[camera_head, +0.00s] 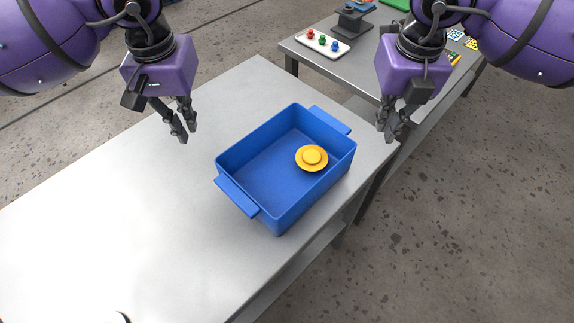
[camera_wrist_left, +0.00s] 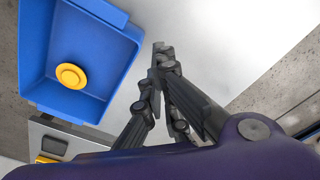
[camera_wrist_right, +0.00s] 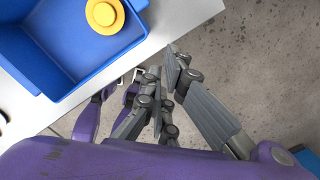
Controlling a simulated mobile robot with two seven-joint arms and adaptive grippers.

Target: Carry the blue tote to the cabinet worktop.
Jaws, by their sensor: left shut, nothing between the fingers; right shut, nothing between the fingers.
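The blue tote (camera_head: 247,186) stands upright on the light grey worktop in the head view, near its right edge, with a flat handle at each end. A yellow round knobbed piece (camera_head: 312,157) lies inside it, towards the right. The tote also shows in the left wrist view (camera_wrist_left: 36,60) and the right wrist view (camera_wrist_right: 40,65). My left gripper (camera_head: 188,138) is shut and empty, above the worktop to the left of the tote, apart from it. My right gripper (camera_head: 391,138) is shut and empty, to the right of the tote and beyond the worktop's edge.
The light grey worktop (camera_head: 90,225) is mostly bare left of the tote. Behind it, a grey table (camera_head: 358,72) holds a white tray (camera_head: 322,41) with small coloured pieces and a dark grey stand (camera_head: 352,20). Speckled floor (camera_head: 480,210) is open on the right.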

